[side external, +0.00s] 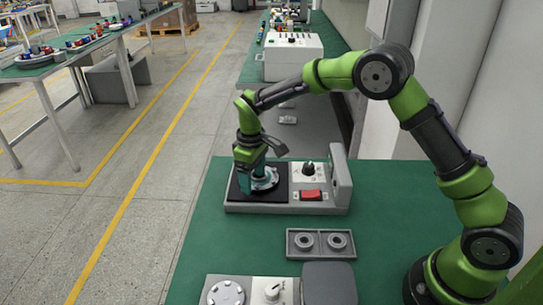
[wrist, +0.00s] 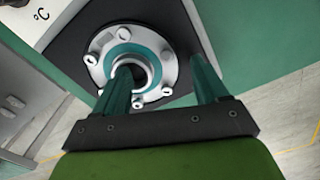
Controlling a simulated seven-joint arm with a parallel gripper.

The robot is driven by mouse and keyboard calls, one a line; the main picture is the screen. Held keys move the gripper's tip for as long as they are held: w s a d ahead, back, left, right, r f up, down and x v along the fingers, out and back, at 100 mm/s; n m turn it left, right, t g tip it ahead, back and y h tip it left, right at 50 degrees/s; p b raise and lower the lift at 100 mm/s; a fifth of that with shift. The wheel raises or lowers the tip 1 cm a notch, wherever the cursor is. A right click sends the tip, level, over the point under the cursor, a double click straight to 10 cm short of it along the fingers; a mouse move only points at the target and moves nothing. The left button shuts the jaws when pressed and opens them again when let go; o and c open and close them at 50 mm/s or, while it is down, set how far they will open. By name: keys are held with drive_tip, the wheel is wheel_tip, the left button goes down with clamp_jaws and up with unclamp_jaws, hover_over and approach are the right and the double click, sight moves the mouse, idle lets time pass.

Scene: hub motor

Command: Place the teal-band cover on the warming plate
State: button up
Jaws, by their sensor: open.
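The teal-band cover (side external: 265,183) is a round silver flanged part with a teal ring and a central hole. It lies flat on the black square warming plate (side external: 281,196). In the wrist view the cover (wrist: 157,68) rests on the dark plate (wrist: 72,47), with several bolt holes around its rim. My gripper (side external: 253,180) is open and low at the cover. In the wrist view my gripper (wrist: 160,80) has one teal finger over the central hole and the other beyond the cover's outer edge. Finger contact with the cover cannot be told.
The warming unit has a black knob (side external: 308,168), a red switch (side external: 311,195) and an upright grey panel (side external: 341,178) on its right. In front are a grey tray with two rings (side external: 320,243), a round bolted part (side external: 226,293) and a dark grey block (side external: 330,284). Green table is clear around them.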

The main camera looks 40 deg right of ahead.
sight(253, 185)
drive_tip(key=s+d+r+m+t, duration=0.1)
drive_tip(key=s+r, duration=0.1)
drive_tip(key=r, duration=0.6)
drive_tip(key=s+r, duration=0.2)
drive_tip(key=r, duration=0.7)
drive_tip(key=s+d+r+m+t+y, duration=0.1)
drive_tip(key=s+d+r+m+t, duration=0.15)
drive_tip(key=s+r, duration=0.45)
drive_tip(key=s+f+m+t, duration=0.2)
drive_tip(key=s, duration=0.6)
drive_tip(key=s+d+f+m+t+y, duration=0.1)
drive_tip(key=s+f+m, duration=0.1)
drive_tip(key=s, duration=0.5)
drive_tip(key=shift+s+f+m+t, duration=0.2)
drive_tip(key=shift+s+m+t, duration=0.2)
drive_tip(key=shift+m, duration=0.15)
drive_tip(key=shift+d, duration=0.1)
drive_tip(key=shift+c, duration=0.3)
